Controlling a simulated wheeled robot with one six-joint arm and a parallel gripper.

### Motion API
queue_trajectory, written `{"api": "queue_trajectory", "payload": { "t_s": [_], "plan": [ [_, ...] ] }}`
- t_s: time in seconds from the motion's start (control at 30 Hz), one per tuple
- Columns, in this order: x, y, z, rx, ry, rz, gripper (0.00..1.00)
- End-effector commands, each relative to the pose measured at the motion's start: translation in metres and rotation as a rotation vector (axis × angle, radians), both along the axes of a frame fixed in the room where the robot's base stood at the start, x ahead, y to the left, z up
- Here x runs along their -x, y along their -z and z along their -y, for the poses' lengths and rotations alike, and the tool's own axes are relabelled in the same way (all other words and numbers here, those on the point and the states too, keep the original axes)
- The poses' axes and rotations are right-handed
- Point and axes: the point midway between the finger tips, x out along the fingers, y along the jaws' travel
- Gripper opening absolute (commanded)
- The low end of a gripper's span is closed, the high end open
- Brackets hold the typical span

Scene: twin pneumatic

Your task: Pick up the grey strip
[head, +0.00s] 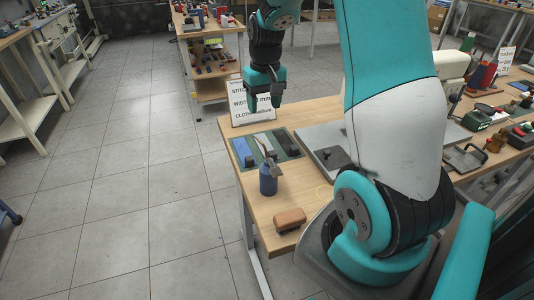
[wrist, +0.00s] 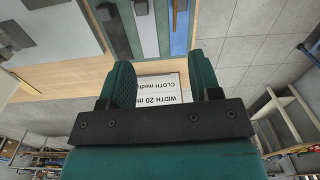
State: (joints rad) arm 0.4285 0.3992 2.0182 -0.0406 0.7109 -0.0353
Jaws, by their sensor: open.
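The grey strip (wrist: 148,34) lies on a dark green mat (wrist: 93,12) on the wooden table, between a blue strip (wrist: 180,30) and a dark strip (wrist: 117,32). In the head view the grey strip (head: 260,146) is narrow and partly covered by tools standing in front. My gripper (head: 264,105) is open and empty, pointing down above the far end of the table, apart from the strip. Its two green fingers (wrist: 162,80) also show in the wrist view.
A printed sign (head: 240,108) stands at the table's far edge, close behind my gripper. A blue holder (head: 268,181) with upright tools stands at the mat's near side. A brown brush (head: 290,220) lies nearer. A grey plate (head: 318,146) is right of the mat.

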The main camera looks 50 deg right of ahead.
Motion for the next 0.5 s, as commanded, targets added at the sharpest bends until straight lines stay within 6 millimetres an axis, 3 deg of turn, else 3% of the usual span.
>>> {"api": "queue_trajectory", "payload": {
  "t_s": [0.03,0.13,0.5],
  "plan": [
    [0.001,0.010,0.018,0.007,0.043,-0.013,0.57],
    [0.002,0.023,0.035,0.018,0.083,-0.027,0.57],
    [0.001,0.100,0.034,0.020,0.084,-0.032,0.57]
  ]
}}
